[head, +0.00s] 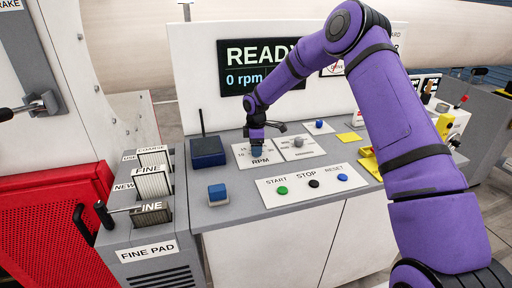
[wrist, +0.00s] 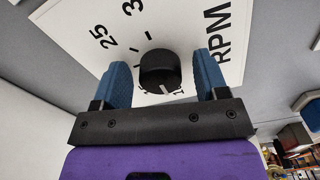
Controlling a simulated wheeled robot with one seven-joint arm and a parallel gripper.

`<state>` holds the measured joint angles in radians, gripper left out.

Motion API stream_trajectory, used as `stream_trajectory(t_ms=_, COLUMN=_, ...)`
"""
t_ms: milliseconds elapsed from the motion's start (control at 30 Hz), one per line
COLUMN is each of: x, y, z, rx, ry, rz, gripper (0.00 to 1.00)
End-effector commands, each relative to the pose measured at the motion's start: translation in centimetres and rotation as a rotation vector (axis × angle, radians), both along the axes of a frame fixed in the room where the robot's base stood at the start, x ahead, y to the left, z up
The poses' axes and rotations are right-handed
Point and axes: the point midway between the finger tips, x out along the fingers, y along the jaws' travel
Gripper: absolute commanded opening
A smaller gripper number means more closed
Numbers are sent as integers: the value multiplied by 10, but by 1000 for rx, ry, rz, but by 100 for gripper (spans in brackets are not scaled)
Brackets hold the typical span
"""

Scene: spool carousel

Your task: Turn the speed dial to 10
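The speed dial (wrist: 158,72) is a round black knob on a white RPM plate (wrist: 85,20). In the wrist view it sits between the two blue fingers of my gripper (wrist: 161,62), with a visible gap on each side. My gripper is open. A short white mark on the knob's near side points toward the gripper body, close to a partly hidden "1". The "25" and part of a "3" also show. In the head view my gripper (head: 256,148) points down over the RPM plate (head: 242,158) and hides the dial.
A screen (head: 235,67) reads READY and 0 rpm. A second plate with a grey knob (head: 298,142) lies right of the RPM plate. A dark blue box (head: 207,152) with an antenna stands left. Green (head: 282,190), black and blue buttons lie in front.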

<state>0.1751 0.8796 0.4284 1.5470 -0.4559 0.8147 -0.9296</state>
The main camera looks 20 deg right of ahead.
Motion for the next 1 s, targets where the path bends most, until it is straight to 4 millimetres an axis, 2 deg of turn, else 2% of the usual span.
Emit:
stream_trajectory(t_ms=233, x=0, y=0, z=8, rx=0, ry=-1, rz=-1, gripper=67)
stream_trajectory(t_ms=700, x=0, y=0, z=88, rx=0, ry=-3, rz=-1, gripper=67)
stream_trajectory(t_ms=833, x=0, y=0, z=101, rx=0, ry=-1, rz=0, gripper=67)
stream_trajectory(t_ms=1000, x=0, y=0, z=108, rx=0, ry=0, rz=0, gripper=67)
